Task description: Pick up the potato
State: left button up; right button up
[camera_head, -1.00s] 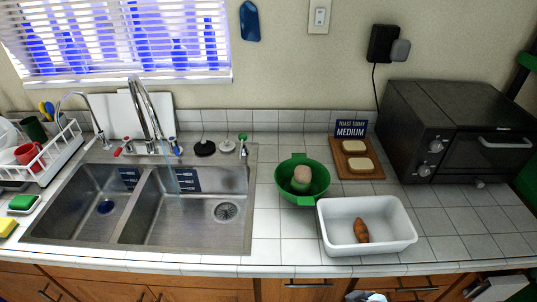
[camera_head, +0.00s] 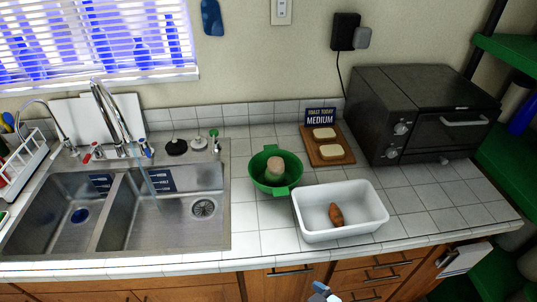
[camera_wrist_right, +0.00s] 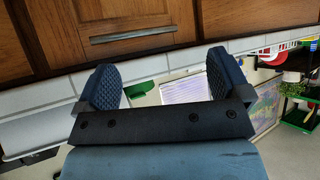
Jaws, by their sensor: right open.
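An orange-brown, elongated potato (camera_head: 336,214) lies in the white tub (camera_head: 310,232) on the counter. A rounded tan item (camera_head: 276,163), possibly another potato, sits in the green colander (camera_head: 256,178) beside the tub, with something paler under it. My right gripper (camera_wrist_right: 166,82) shows in the right wrist view with its two dark padded fingers wide apart and nothing between them. It faces wooden cabinet fronts and is away from the potato. A small bluish-white part (camera_head: 322,292) shows at the head view's bottom edge; I cannot tell which part of me it is. My left gripper is not visible.
A double sink (camera_head: 170,220) with running water is at left. A black toaster oven (camera_head: 395,120) stands at right. A board (camera_head: 328,148) with bread slices lies behind the tub, near a "MEDIUM" sign (camera_head: 321,117). Green shelves (camera_head: 505,50) stand at far right. The tiled counter right of the tub is clear.

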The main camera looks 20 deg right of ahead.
aim_at(275, 163)
jog(key=i+j+z, duration=0.3)
jog(key=j, duration=0.7)
jog(key=j+z, duration=0.35)
jog(key=j, duration=0.65)
